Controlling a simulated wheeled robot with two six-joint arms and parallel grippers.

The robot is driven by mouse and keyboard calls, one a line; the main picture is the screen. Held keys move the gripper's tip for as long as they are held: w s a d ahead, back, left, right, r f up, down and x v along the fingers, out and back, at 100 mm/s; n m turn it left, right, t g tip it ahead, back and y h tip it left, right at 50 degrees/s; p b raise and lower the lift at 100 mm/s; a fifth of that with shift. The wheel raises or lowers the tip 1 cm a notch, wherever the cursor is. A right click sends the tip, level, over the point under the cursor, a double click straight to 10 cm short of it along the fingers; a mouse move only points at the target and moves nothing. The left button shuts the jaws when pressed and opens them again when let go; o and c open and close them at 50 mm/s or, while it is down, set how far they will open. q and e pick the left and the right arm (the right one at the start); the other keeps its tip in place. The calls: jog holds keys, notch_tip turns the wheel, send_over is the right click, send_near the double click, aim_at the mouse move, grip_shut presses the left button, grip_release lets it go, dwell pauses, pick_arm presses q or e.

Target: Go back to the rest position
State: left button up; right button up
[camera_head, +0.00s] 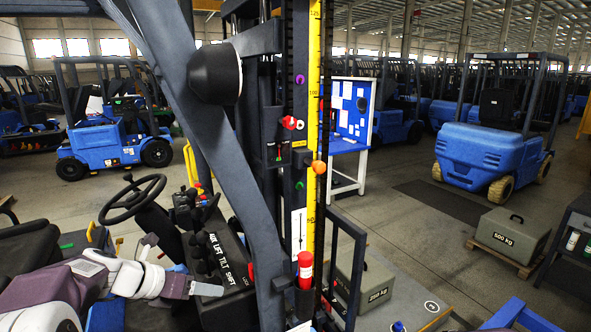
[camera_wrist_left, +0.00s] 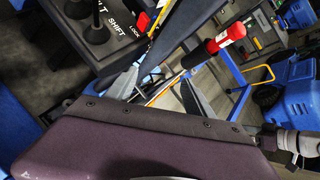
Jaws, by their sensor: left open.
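My left gripper (camera_head: 205,289) reaches in from the lower left in the head view, beside the black lever console (camera_head: 222,262) marked with lift, tilt and shift labels. In the left wrist view its two grey fingers (camera_wrist_left: 158,92) are apart, with nothing seen held between them. The console's levers (camera_wrist_left: 90,20) and a red lock part (camera_wrist_left: 143,22) show at the top left there. I cannot tell whether the gripper touches the console. My right gripper is not in view.
The mast (camera_head: 298,200) with a yellow scale (camera_head: 315,120) stands close in front. A red cylinder (camera_head: 305,270) is on it. A steering wheel (camera_head: 132,198) is near my left arm. A 500 kg weight (camera_head: 512,235) sits on a pallet at right. Floor shows between them.

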pick_arm(q)
jog(key=s+d+f+m+g+y+b, duration=0.1)
jog(key=s+d+f+m+g+b, duration=0.2)
jog(key=f, duration=0.4)
jog(key=s+d+f+m+g+b, duration=0.1)
jog(key=s+d+f+m+b, duration=0.2)
jog(key=s+d+f+m, duration=0.25)
jog(key=s+d+f+m+g+y+b, duration=0.1)
jog(key=s+f+m+b, duration=0.3)
jog(key=f, duration=0.4)
jog(key=s+a+f+m+y, duration=0.2)
jog(key=s+f+m, duration=0.2)
jog(key=m, duration=0.6)
jog(key=s+a+f+m+g+y, duration=0.1)
jog(key=s+a+f+m, duration=0.2)
jog(key=m, duration=0.7)
jog(key=shift+s+f+y+p, duration=0.35)
jog(key=shift+s+y, duration=0.05)
jog(key=shift+s, duration=0.05)
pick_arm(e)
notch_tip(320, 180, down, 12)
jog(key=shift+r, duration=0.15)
pick_arm(q)
jog(key=shift+s, duration=0.1)
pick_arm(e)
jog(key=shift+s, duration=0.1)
